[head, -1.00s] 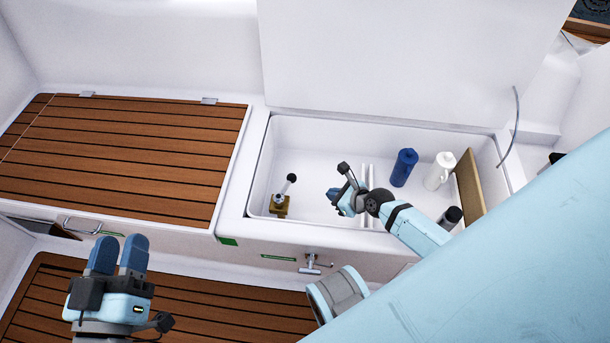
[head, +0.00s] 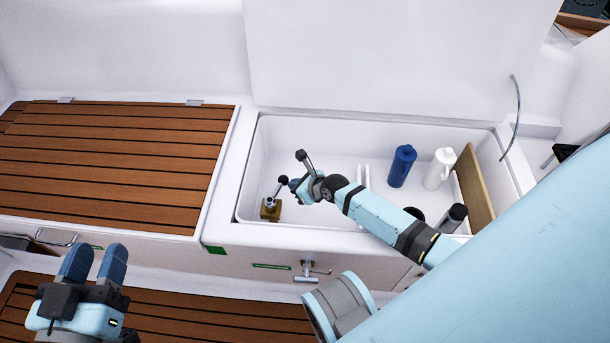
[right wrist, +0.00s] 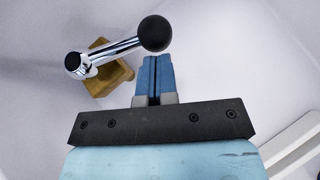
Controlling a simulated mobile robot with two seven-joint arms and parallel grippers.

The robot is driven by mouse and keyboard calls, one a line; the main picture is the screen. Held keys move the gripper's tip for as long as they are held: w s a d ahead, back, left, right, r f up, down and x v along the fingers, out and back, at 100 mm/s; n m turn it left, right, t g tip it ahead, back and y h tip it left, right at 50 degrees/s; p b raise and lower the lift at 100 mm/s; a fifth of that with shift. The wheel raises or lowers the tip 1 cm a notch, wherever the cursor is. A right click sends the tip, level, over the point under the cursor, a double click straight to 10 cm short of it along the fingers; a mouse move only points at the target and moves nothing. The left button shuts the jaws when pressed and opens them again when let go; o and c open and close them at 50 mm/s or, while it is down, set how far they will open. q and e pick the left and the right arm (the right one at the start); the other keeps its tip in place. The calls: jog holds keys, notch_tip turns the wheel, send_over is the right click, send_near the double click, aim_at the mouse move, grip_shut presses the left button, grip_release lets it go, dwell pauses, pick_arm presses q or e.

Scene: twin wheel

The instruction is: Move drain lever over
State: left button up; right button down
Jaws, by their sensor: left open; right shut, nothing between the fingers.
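The drain lever (head: 278,190) is a chrome rod with a black ball knob on a brass-coloured base (head: 270,209), at the left end of the open white locker. It leans up and to the right in the head view. In the right wrist view the lever (right wrist: 117,50) has its black knob just beyond my fingertips. My right gripper (head: 293,186) is shut and empty, close beside the knob; its blue fingers (right wrist: 154,60) are together. I cannot tell whether they touch the knob. My left gripper (head: 95,262) is open and empty, over the lower left deck.
The locker (head: 250,165) has a low divider (head: 363,180). A blue bottle (head: 402,166), a white bottle (head: 439,168), a dark bottle (head: 453,218) and a wooden board (head: 472,188) stand to its right. A tap-like metal fitting (head: 308,270) sits on the front wall.

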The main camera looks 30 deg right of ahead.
jog(key=shift+w+a+r, duration=0.1)
jog(key=shift+w, duration=0.05)
pick_arm(q)
jog(key=shift+r, duration=0.15)
jog(key=s+n+p, duration=0.1)
jog(key=p, duration=0.1)
jog(key=s+d+n+p, duration=0.1)
jog(key=p, duration=0.1)
jog(key=shift+r+p, duration=0.3)
jog(key=shift+r, duration=0.05)
pick_arm(e)
jog(key=shift+w+a+n+y, duration=0.15)
jog(key=shift+w+n+y, duration=0.4)
jog(key=shift+w, duration=0.25)
pick_arm(q)
jog(key=shift+w+r, duration=0.1)
jog(key=shift+r, duration=0.1)
